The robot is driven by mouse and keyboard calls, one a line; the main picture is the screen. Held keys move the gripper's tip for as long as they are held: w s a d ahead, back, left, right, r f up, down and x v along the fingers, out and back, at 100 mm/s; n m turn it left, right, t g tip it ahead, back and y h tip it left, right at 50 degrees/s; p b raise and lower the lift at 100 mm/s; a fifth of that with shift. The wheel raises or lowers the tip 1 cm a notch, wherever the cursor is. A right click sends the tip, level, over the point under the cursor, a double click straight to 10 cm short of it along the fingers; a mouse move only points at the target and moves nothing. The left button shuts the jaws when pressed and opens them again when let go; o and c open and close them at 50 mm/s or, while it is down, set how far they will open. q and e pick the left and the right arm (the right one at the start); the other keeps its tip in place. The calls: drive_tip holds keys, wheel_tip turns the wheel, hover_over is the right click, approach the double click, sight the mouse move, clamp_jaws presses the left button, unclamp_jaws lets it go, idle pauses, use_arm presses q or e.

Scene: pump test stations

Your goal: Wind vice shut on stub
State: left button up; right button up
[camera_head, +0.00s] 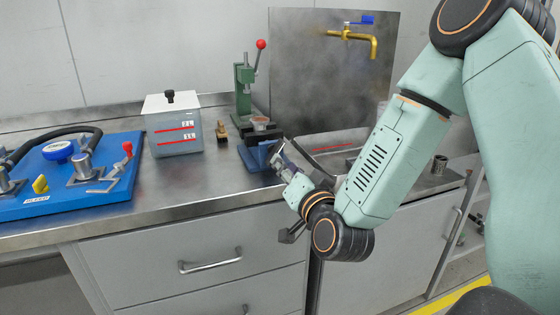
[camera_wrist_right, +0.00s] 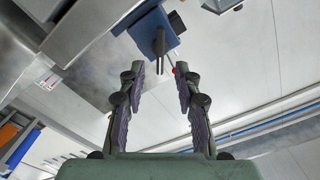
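The blue vice (camera_head: 254,156) stands on the steel bench near its front edge, left of the sink. A short round piece with a brownish top, which looks like the stub (camera_head: 261,121), sits at the top of the vice; whether the jaws touch it I cannot tell. My right gripper (camera_head: 279,158) is at the front right of the vice. My left gripper is out of view.
A green press (camera_head: 243,88) with a red-knobbed lever stands behind the vice. A blue pump board (camera_head: 100,199) lies further left. A brass tap (camera_head: 358,40) hangs over the sink.

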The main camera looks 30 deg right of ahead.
sight(275, 152)
drive_tip(key=b+x, duration=0.1)
drive_tip(key=x, duration=0.5)
clamp_jaws()
idle(0.3)
